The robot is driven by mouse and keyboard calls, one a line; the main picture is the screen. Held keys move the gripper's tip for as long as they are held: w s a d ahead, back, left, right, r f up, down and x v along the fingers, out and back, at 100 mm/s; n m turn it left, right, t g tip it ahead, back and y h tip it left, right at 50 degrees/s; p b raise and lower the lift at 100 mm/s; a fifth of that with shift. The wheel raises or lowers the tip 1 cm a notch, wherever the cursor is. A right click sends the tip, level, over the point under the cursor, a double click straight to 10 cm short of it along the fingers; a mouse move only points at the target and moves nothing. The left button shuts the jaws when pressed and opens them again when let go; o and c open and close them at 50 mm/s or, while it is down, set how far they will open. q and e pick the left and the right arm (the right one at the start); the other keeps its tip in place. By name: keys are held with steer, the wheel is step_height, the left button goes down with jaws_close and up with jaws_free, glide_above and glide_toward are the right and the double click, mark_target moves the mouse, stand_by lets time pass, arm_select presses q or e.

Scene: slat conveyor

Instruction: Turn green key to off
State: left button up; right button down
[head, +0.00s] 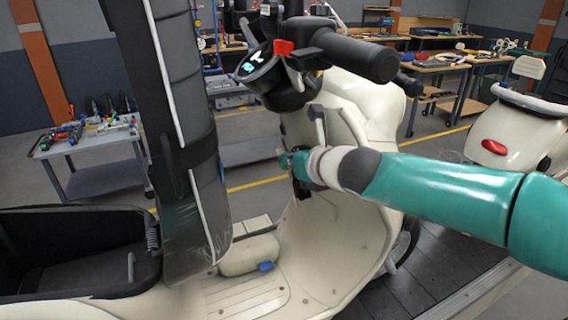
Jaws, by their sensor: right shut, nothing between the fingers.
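A cream scooter (345,235) stands side-on with its leg shield facing the raised seat. My right arm comes in from the right, and its gripper (293,166) is at the inner face of the leg shield, below the handlebar. The gripper is small in the picture and looks shut with nothing held. A small green piece (283,160) shows at its tip; it may be the green key, but I cannot tell its turn position or whether the fingers touch it. The lock around it is mostly hidden by the gripper. My left gripper is not in view.
The black raised seat (170,130) stands upright left of the gripper. The handlebar grip (365,58) and red switch (283,47) are above it. The open under-seat box (75,255) is at lower left. Another cream scooter (520,130) stands at right.

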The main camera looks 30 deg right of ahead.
steer(key=shift+s+f, duration=0.1)
steer(key=shift+f, duration=0.45)
steer(key=r+p+v, duration=0.1)
steer(key=p+v, duration=0.3)
steer(key=v, duration=0.4)
steer(key=shift+r+p, duration=0.25)
steer(key=shift+p, duration=0.1)
stand_by(0.5)
